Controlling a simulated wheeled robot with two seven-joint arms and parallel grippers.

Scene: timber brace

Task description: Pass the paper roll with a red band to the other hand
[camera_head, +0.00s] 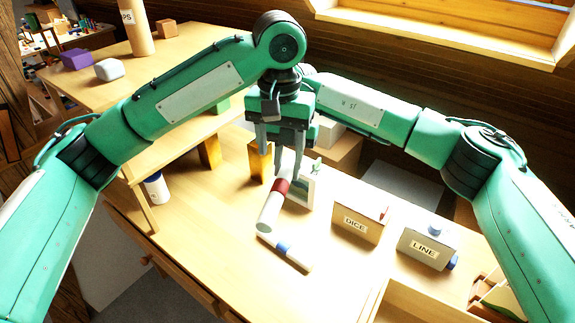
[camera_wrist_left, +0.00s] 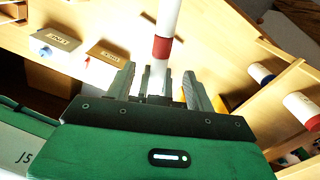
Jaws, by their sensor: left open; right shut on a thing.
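The white paper roll with a red band (camera_head: 270,212) slants in the middle of the head view, its upper end running up into the grippers. My left gripper (camera_head: 281,145) is above it with its fingers open. In the left wrist view, the roll (camera_wrist_left: 168,20) passes between the open left fingers (camera_wrist_left: 160,88), with its red band just beyond the fingertips. My right gripper (camera_head: 289,165) is shut on the roll near its upper end. Its jaws are largely hidden by the left gripper, so the exact contact cannot be seen.
A DICE box (camera_head: 358,222) and a LINE box (camera_head: 425,250) stand to the right. A yellow block (camera_head: 260,163) is close left of the grippers; a blue-and-white cylinder (camera_head: 156,189) stands by the shelf.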

